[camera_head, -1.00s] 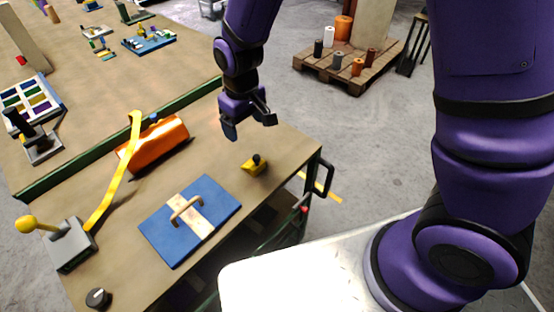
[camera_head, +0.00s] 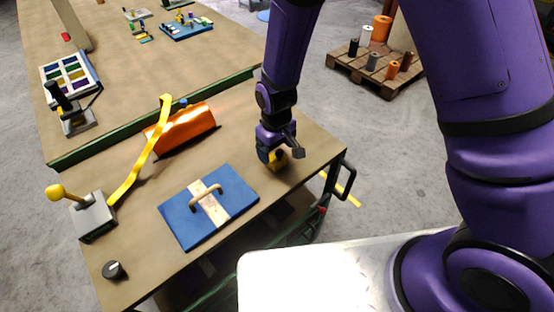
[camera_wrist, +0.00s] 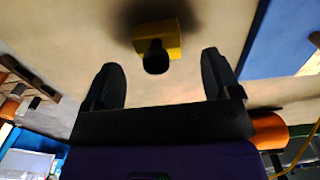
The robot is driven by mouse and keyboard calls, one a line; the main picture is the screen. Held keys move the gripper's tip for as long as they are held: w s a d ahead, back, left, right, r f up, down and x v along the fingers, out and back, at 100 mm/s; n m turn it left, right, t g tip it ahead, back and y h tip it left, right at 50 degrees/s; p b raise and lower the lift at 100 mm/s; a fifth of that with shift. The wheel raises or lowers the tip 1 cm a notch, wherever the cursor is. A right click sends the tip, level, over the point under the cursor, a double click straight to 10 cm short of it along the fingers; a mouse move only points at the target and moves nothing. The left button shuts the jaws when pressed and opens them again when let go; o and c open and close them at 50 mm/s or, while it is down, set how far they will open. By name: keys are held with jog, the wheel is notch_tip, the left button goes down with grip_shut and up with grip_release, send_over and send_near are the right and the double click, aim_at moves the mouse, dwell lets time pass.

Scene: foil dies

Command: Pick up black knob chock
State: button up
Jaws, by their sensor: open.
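The black knob chock is a small yellow block with a black knob. It sits on the wooden table near its right front corner. In the head view the chock (camera_head: 277,161) is partly hidden behind my gripper (camera_head: 279,156). In the wrist view the yellow chock (camera_wrist: 172,32) lies on the table just beyond the fingertips, roughly centred between them, with its black knob pointing toward me. My gripper (camera_wrist: 162,75) is open and empty, with one finger on each side of the knob's line. I cannot tell the exact height gap.
A blue board with a handle (camera_head: 182,220) lies to the left of the chock. A lever box (camera_head: 95,222) and a dark knob (camera_head: 113,270) are at the left. A black handle (camera_head: 346,175) sticks out from the table's right edge.

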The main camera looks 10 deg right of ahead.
aim_at(277, 155)
jog(key=shift+f, duration=1.7)
jog(key=c, duration=1)
jog(key=shift+c, duration=0.2)
jog(key=shift+r, duration=0.15)
